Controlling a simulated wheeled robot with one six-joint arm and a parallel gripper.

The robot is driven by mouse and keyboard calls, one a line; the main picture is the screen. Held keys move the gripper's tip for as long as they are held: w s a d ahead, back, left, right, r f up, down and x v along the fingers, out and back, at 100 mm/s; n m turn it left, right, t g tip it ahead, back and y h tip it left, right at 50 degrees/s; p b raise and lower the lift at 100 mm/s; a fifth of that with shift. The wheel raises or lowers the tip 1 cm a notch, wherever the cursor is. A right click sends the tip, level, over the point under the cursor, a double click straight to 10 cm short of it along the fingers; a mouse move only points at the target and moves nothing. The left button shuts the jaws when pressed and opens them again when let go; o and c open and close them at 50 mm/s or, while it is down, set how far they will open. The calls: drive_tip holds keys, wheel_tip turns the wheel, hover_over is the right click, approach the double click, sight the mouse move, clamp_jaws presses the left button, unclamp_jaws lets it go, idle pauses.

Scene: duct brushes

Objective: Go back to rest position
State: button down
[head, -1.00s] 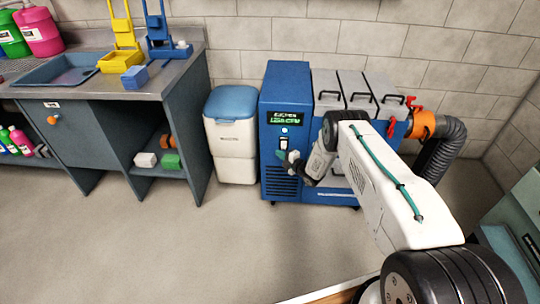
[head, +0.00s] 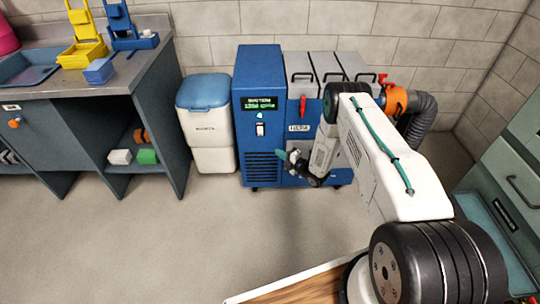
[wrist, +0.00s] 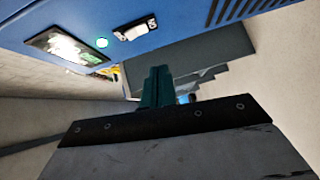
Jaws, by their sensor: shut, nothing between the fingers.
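My gripper (head: 281,154) is in front of the blue machine (head: 258,85), low and to the right of its switch (head: 260,129) in the head view. Its teal fingers (wrist: 155,87) are together and empty in the wrist view. The machine's front has a lit display (head: 262,103), with a round light below it and then the white switch. In the wrist view the display (wrist: 66,48), green light (wrist: 102,43) and switch (wrist: 134,28) are upper left of the fingers, apart from them. My arm reaches forward from the lower right.
A white bin with a blue lid (head: 203,92) stands left of the machine. A workbench (head: 60,88) is further left. An orange-collared duct hose (head: 419,112) is at the machine's right. Green drawers (head: 515,185) stand at right. The middle floor is clear.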

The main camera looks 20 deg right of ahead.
drive_tip(key=shift+a, duration=0.3)
